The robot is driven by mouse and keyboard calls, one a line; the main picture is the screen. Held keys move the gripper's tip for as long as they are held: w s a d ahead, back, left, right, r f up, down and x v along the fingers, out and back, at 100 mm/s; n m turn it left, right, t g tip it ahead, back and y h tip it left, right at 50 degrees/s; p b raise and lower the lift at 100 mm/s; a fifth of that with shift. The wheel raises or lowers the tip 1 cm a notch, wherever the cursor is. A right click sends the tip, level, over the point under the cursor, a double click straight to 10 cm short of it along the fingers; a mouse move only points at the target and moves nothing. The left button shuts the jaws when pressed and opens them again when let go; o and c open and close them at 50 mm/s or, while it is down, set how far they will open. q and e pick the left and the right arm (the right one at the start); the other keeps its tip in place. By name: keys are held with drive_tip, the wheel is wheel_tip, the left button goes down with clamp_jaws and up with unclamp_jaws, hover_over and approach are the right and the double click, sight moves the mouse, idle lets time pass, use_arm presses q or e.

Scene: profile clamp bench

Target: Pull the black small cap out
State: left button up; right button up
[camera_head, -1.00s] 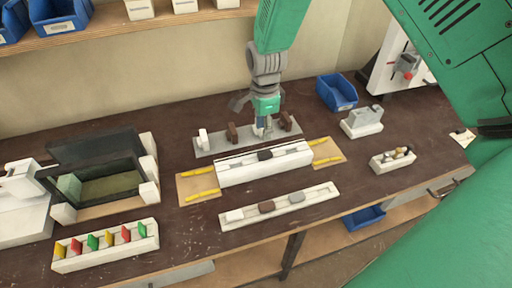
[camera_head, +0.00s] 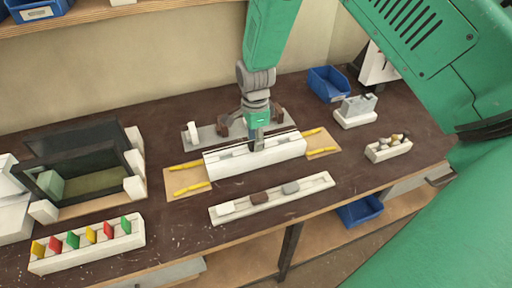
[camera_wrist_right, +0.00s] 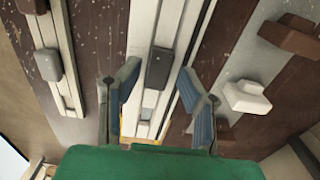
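The black small cap (camera_wrist_right: 160,67) sits in the slot of the long white profile (camera_head: 225,160) at the middle of the bench. In the right wrist view it lies between the lines of my two fingers, just beyond their tips. My right gripper (camera_head: 256,143) points down over the profile and hides the cap in the head view. In the right wrist view its blue-grey fingers (camera_wrist_right: 160,80) are apart with nothing held. I cannot tell how high the fingertips are above the cap. My left gripper is not in view.
In front lies a white rail (camera_head: 322,183) with white, brown and grey caps. Behind is a grey tray (camera_head: 207,142) with brown and white blocks. A row of coloured tabs (camera_head: 85,258) and a dark open box (camera_head: 120,160) stand left; a blue bin (camera_head: 328,84) stands back right.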

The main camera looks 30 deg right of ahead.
clamp_jaws()
drive_tip(key=shift+r+p, duration=0.8)
drive_tip(key=shift+r, duration=0.05)
idle(0.4)
drive_tip(key=shift+r+p, duration=2.4)
drive_tip(key=shift+r, duration=0.35)
drive_tip(key=shift+r+p, duration=0.4)
drive_tip(key=shift+r, duration=0.8)
